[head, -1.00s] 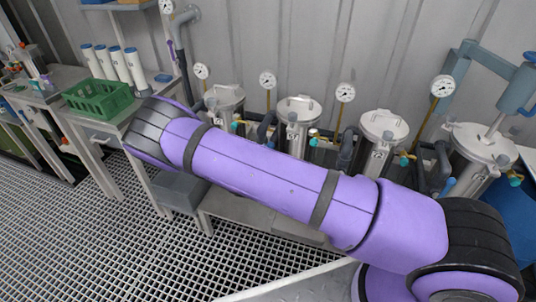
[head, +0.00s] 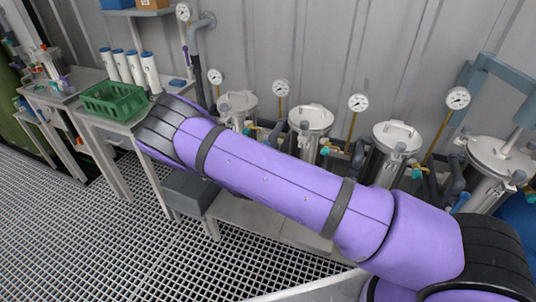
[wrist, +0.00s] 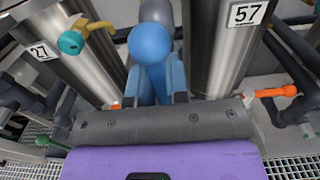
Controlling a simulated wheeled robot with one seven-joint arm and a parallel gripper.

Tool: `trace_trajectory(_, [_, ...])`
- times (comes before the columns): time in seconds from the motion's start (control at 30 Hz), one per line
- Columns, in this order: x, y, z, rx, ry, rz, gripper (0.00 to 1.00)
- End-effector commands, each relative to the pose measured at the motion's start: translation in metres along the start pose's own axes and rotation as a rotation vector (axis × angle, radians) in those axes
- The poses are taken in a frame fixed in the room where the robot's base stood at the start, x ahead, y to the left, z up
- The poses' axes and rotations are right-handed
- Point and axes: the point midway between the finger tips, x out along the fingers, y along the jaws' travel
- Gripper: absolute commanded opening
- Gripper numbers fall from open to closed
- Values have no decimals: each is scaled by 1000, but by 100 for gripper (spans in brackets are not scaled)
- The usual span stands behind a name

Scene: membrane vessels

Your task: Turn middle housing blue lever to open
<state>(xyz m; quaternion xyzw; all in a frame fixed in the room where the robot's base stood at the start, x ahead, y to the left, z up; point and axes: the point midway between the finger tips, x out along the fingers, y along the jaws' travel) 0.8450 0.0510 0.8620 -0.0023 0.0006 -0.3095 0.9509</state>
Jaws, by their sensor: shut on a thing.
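In the wrist view a blue lever (wrist: 152,45) with a rounded end lies between the fingers of my gripper (wrist: 155,92). The gripper is shut on it. Steel housings stand on both sides, one tagged 27 (wrist: 58,65) at left and one tagged 57 (wrist: 222,55) at right. In the head view the steel housings stand in a row along the wall, including one near the centre (head: 311,118) and one to its right (head: 397,138). My purple arm hides the gripper and the lever there. I cannot tell from the head view which housing the lever belongs to.
A teal valve handle (wrist: 71,43) is at the upper left and an orange handle (wrist: 277,91) at the right in the wrist view. Pressure gauges (head: 357,102) rise behind the housings. A green crate (head: 113,103) stands on the left bench. Grated floor is open at front left.

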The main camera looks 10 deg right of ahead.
Motion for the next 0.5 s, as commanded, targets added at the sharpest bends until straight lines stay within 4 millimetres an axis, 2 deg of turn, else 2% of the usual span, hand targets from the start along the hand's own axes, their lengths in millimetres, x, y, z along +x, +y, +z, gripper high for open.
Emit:
trace_trajectory(0.43, [-1,1,-1,-14,2,3,0])
trace_trajectory(0.47, [-1,1,-1,-14,2,3,20])
trace_trajectory(0.5, [-1,1,-1,-13,2,3,29])
